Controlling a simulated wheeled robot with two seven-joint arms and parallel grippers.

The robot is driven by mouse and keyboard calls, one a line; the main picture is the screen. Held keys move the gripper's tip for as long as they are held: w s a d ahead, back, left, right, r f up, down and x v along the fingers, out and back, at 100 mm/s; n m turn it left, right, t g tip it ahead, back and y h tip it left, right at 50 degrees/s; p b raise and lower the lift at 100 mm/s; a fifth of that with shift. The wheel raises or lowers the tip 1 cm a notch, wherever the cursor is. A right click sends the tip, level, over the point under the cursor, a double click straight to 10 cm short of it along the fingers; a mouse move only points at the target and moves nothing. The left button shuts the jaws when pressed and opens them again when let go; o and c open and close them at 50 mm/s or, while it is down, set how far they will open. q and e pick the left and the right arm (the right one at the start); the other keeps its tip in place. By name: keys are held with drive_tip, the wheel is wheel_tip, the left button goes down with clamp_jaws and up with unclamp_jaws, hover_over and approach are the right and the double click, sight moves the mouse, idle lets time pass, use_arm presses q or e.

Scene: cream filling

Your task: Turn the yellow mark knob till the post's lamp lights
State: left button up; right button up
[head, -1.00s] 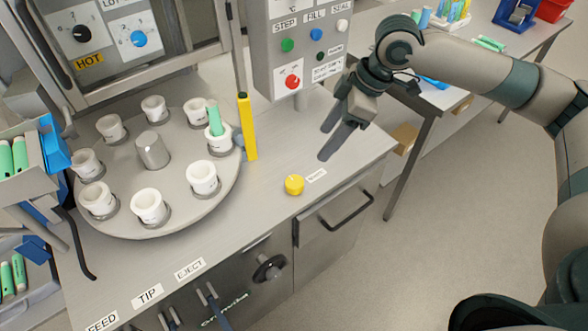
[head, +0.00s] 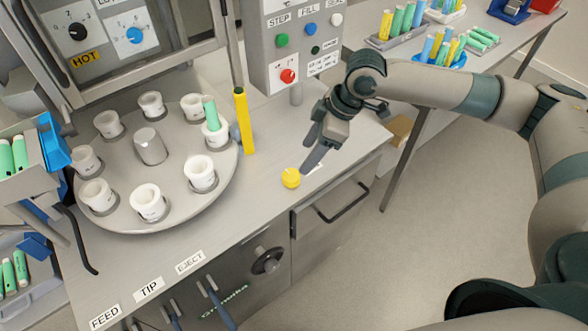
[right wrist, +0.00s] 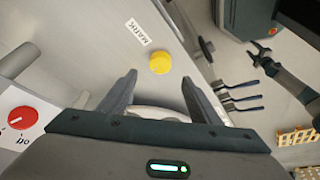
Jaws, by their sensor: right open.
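The yellow mark knob (head: 291,178) is a small round knob on the steel counter, beside a white label. It also shows in the right wrist view (right wrist: 160,63), ahead of the fingertips. My right gripper (head: 309,155) is open and empty, its fingers pointing down just behind and right of the knob. In the right wrist view the fingers (right wrist: 160,78) stand apart, on either side of the knob's line. I cannot tell whether they touch it. The yellow post (head: 244,122) stands by the turntable; its small top is dark green, with no clear glow. My left gripper (right wrist: 262,54) is small in the right wrist view.
The round turntable (head: 150,215) carries several white cups, one holding a green tube (head: 211,113). The counter in front of the knob is clear.

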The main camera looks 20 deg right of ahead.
sight(292, 175)
drive_tip(key=p+x, duration=0.1)
drive_tip(key=x, duration=0.8)
drive_tip(key=shift+w+a+f+p, duration=0.1)
drive_tip(key=shift+f+p, duration=0.25)
drive_tip(key=shift+p, duration=0.05)
drive_tip(key=c, duration=1.1)
